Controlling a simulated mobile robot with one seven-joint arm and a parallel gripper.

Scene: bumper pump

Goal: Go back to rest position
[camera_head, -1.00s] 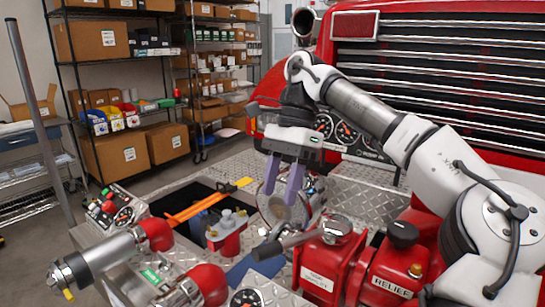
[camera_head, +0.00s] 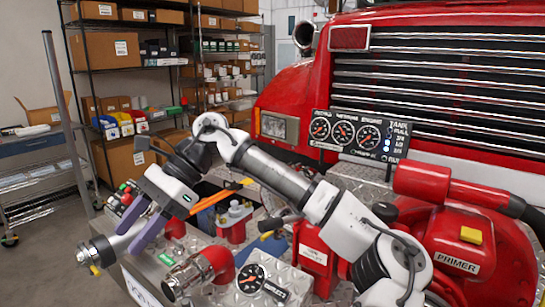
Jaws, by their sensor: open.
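My gripper (camera_head: 130,240) hangs at the lower left of the head view, with its two purple fingers apart and pointing down and left. My arm reaches from the lower right up to a bent wrist left of centre, and hides part of the bumper deck.
Red pump parts (camera_head: 470,250) stand at the right, before the red truck (camera_head: 290,85). A gauge panel (camera_head: 345,132) is behind my arm. A bumper well holds orange-handled tools (camera_head: 213,200) and a red valve (camera_head: 235,222). Shelves (camera_head: 150,20) stand behind left; floor (camera_head: 45,265) is clear.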

